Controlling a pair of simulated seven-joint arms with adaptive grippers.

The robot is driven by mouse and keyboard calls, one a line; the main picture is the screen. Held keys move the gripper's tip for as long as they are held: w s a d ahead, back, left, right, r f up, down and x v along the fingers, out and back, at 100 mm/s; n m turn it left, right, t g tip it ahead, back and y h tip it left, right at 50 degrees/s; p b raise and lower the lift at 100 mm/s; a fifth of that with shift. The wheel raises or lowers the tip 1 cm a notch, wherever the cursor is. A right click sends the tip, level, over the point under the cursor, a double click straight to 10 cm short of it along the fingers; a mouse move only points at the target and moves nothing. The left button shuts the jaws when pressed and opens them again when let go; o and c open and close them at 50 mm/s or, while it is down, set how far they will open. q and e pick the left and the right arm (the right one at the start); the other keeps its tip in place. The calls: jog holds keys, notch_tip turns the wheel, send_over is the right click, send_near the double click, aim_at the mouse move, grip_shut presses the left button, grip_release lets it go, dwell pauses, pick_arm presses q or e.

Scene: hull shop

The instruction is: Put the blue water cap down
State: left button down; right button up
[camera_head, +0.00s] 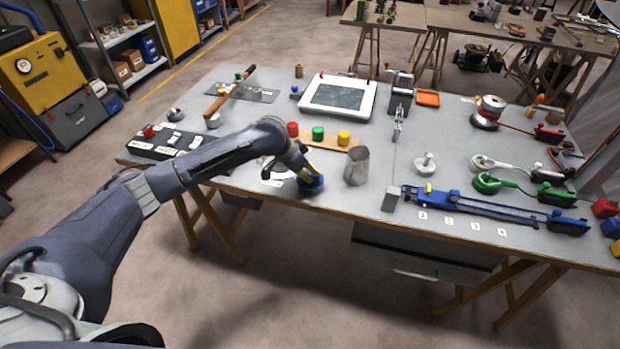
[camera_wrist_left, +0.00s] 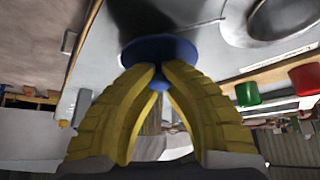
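The blue water cap (camera_head: 312,183) is at the end of my left arm, near the table's front edge. It also shows in the left wrist view as a blue disc (camera_wrist_left: 160,49) with a small knob. My left gripper (camera_head: 304,172) has its yellow fingers (camera_wrist_left: 160,72) closed in on the knob from both sides. The cap is close to the grey tabletop, with a dark shadow by it; I cannot tell whether it touches. My right gripper is not in view.
A wooden strip (camera_head: 334,144) behind carries red (camera_head: 293,129), green (camera_head: 318,133) and yellow (camera_head: 344,138) caps. A metal pitcher (camera_head: 357,166) stands just right of my gripper. A white-framed panel (camera_head: 340,96) lies farther back. The table's front edge is close.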

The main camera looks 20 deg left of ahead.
pick_arm(q)
jog(key=shift+f, duration=1.15)
jog(key=c, duration=1.5)
grip_release()
jog(key=shift+f, duration=0.1)
jog(key=v, duration=1.2)
